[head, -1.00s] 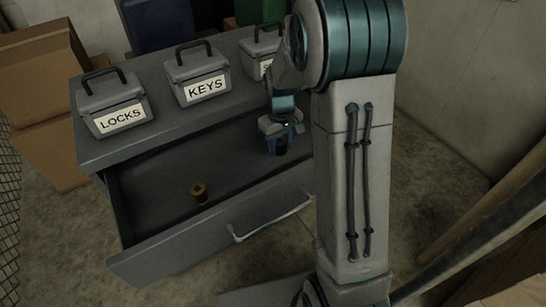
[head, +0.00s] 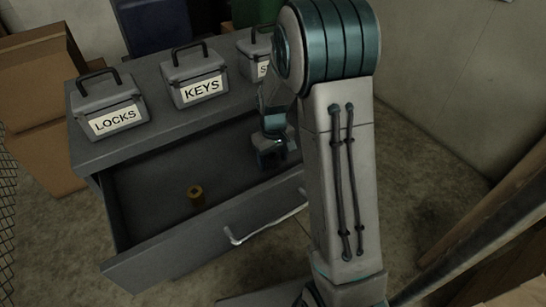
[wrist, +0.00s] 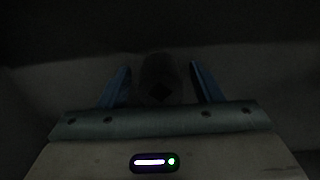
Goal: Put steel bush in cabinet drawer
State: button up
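The steel bush (wrist: 160,80) is a dark cylinder in the dim wrist view, between my two blue fingers, with a narrow dark gap on each side. My gripper (head: 270,160) points down into the right part of the open cabinet drawer (head: 150,205). Its fingers look open in the wrist view (wrist: 161,92). In the head view my gripper and arm hide the bush, and I cannot tell whether it touches the drawer floor.
Grey boxes labelled LOCKS (head: 108,105) and KEYS (head: 195,78), and a third box (head: 256,55), stand on the cabinet top (head: 160,112). The drawer's front has a handle (head: 266,226). Cardboard boxes (head: 45,150) are at the left. The drawer floor around the brass-coloured bush is clear.

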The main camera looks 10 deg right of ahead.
aim_at(273, 155)
notch_tip(273, 155, up, 11)
jog(key=p, duration=0.2)
jog(key=shift+r+p, duration=0.1)
jog(key=shift+p, duration=0.3)
jog(key=s+r+m, duration=0.1)
jog(key=s+r, duration=0.2)
jog(key=s, duration=0.7)
jog(key=s+r+m+t, duration=0.1)
jog(key=s+r+m, duration=0.1)
jog(key=s, duration=0.8)
jog(key=shift+s+d+r+m+t, duration=0.2)
jog(key=shift+s+r+m+t, duration=0.15)
jog(key=shift+r, duration=0.2)
